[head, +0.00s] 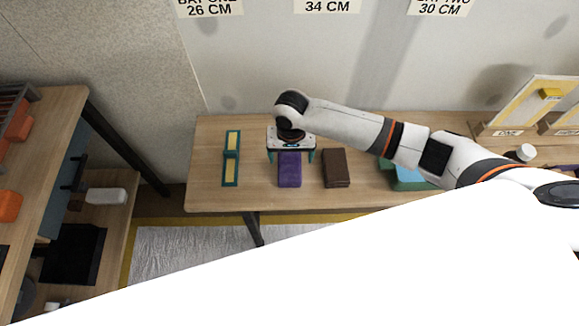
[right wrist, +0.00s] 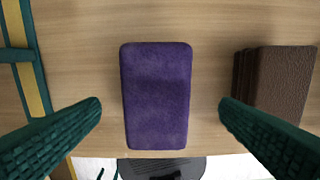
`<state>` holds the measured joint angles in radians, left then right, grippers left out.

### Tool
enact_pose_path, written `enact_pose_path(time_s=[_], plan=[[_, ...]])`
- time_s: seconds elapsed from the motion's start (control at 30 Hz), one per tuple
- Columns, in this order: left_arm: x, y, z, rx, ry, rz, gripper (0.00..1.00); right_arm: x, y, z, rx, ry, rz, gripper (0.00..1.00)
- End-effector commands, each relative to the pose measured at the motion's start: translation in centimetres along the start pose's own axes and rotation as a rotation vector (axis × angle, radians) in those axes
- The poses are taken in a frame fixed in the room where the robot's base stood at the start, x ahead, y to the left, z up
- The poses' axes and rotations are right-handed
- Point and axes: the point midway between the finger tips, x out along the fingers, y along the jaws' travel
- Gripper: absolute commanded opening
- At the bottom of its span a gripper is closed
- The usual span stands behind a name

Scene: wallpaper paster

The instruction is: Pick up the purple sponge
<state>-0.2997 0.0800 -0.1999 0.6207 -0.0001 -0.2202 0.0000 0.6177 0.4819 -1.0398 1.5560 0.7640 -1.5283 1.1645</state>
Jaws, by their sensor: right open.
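The purple sponge (head: 290,170) lies on the wooden table under my right gripper (head: 291,155). In the right wrist view the sponge (right wrist: 157,95) is a purple block with rounded corners, between the two green fingers and apart from both. My right gripper (right wrist: 160,112) is open and empty, pointing down at the sponge. The far end of the sponge is hidden by the gripper in the head view. My left gripper is not in view.
A brown block (head: 336,168) lies just right of the sponge. A green and yellow frame (head: 231,157) lies to its left. A teal item (head: 408,178) sits further right, partly behind my arm. The table (head: 207,180) is bare at its left end.

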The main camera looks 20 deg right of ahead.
Motion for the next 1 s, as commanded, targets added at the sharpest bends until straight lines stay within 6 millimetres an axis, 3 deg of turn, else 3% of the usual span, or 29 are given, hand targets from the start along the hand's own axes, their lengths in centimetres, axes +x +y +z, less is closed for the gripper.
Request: enact_pose_path(time_s=[0.4, 0.7, 1.0], plan=[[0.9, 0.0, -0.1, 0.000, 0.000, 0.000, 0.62, 5.0, 0.4, -0.3, -0.002, 0.000, -0.001, 0.85], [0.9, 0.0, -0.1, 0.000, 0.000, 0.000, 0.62, 5.4, 0.4, -0.3, -0.002, -0.001, 0.000, 0.85], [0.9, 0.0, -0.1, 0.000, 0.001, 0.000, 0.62, 5.4, 0.3, -0.3, -0.002, -0.001, 0.000, 0.38]])
